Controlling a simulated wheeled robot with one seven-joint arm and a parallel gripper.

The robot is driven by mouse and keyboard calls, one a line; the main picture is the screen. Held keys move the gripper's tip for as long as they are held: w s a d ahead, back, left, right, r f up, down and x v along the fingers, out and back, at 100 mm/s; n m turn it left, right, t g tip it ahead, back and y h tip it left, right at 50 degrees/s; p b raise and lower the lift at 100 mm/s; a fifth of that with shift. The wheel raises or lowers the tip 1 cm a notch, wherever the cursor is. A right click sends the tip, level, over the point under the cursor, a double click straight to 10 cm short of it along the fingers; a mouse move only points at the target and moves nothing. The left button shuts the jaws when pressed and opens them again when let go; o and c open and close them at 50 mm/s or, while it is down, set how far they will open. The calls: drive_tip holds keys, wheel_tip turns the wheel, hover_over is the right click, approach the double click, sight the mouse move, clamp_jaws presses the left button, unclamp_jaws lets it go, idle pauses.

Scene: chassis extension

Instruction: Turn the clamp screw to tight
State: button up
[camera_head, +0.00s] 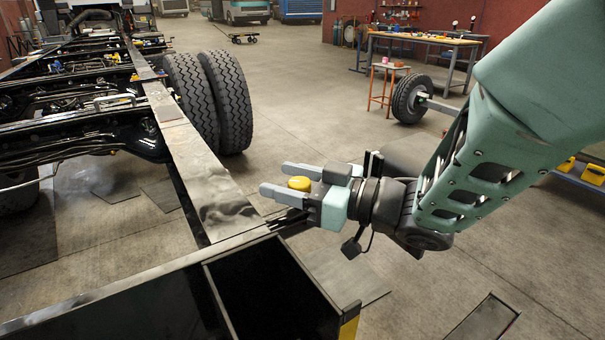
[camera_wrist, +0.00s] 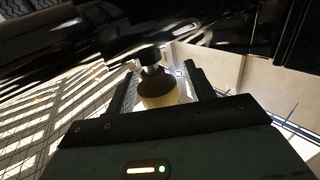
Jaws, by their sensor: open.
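The clamp screw shows as a round yellow knob (camera_head: 300,183) beside the dark chassis rail in the head view. In the wrist view the yellow knob (camera_wrist: 158,93) sits on a dark stem under the black rail. My gripper (camera_head: 278,181) is open, with one grey finger on each side of the knob. In the wrist view my gripper's fingers (camera_wrist: 160,88) stand left and right of the knob, and gaps seem to show on both sides. Whether a finger touches the knob is hard to tell. The knob's turn position cannot be read.
The chassis rail (camera_head: 185,150) runs from the back left to the knob. A dark open box section (camera_head: 262,290) with a yellow edge stands at the front. Twin truck tyres (camera_head: 228,100) stand beyond the rail. A workbench (camera_head: 425,40) and a loose wheel (camera_head: 408,98) are far back. The floor between is mostly clear.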

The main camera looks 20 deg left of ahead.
drive_tip(key=c, duration=1)
drive_tip(key=shift+o, duration=0.2)
drive_tip(key=shift+m+t, duration=0.3)
drive_tip(key=shift+t, duration=0.2)
drive_tip(key=m+t+b, duration=0.1)
drive_tip(key=m+t+h, duration=0.1)
drive_tip(key=t, duration=0.1)
drive_tip(key=shift+w+f+t+b, duration=0.1)
drive_tip(key=shift+w+t+b, duration=0.1)
drive_tip(key=shift+t+b, duration=0.15)
drive_tip(key=shift+w+d+m+t+h+b, duration=0.15)
drive_tip(key=shift+m+t+h+b, duration=0.5)
drive_tip(key=shift+m+t, duration=0.35)
drive_tip(key=shift+w+m+t+h+b, duration=0.1)
drive_tip(key=shift+m+t+h+b, duration=0.4)
drive_tip(key=shift+m+t+h, duration=0.4)
drive_tip(key=shift+t, duration=0.35)
drive_tip(key=o, duration=1)
drive_tip(key=shift+c, duration=0.2)
